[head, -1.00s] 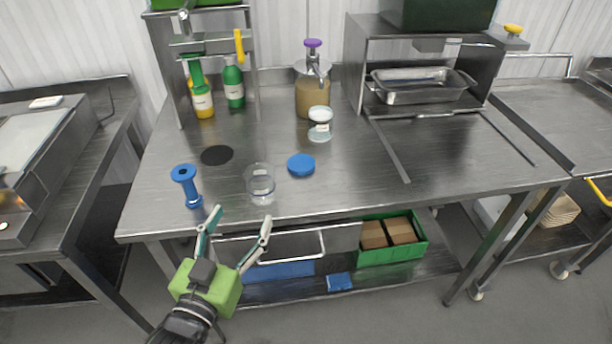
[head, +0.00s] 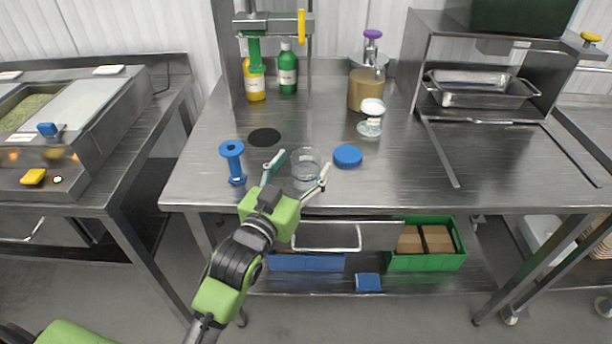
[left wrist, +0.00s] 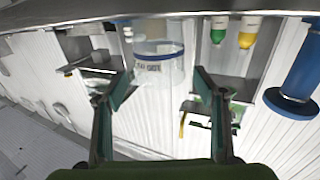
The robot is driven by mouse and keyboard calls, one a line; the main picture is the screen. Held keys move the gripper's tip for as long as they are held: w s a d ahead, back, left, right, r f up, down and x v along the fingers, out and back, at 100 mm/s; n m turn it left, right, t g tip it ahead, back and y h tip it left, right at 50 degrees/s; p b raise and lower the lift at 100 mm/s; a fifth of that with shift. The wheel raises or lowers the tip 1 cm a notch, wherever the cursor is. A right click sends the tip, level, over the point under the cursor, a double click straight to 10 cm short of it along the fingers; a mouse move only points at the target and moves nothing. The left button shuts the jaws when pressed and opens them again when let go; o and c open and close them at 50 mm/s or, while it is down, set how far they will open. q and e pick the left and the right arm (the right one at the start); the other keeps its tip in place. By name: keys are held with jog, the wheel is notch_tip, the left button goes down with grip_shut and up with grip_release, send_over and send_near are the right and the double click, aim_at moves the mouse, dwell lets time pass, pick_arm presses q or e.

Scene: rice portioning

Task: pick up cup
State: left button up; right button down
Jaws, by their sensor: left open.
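The clear cup (head: 306,169) stands upright near the front edge of the steel table. My left gripper (head: 299,171) is open at the cup, with one finger to each side of it in the head view. In the left wrist view the see-through cup (left wrist: 158,62) with dark lettering shows ahead, between the open fingers (left wrist: 163,80). I cannot tell whether the fingers touch it. My right gripper is not in view.
A blue spool-shaped object (head: 233,162) stands left of the cup, and a blue lid (head: 348,156) lies to its right. A black disc (head: 264,138) lies behind. Bottles (head: 288,75) and a brown-filled dispenser (head: 366,90) stand farther back.

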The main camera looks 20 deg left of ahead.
aim_at(311, 152)
pick_arm(q)
jog(key=shift+w+d+f+b, duration=0.15)
jog(key=shift+w+b, duration=0.2)
jog(key=shift+w, duration=1.2)
jog(key=c, duration=1.1)
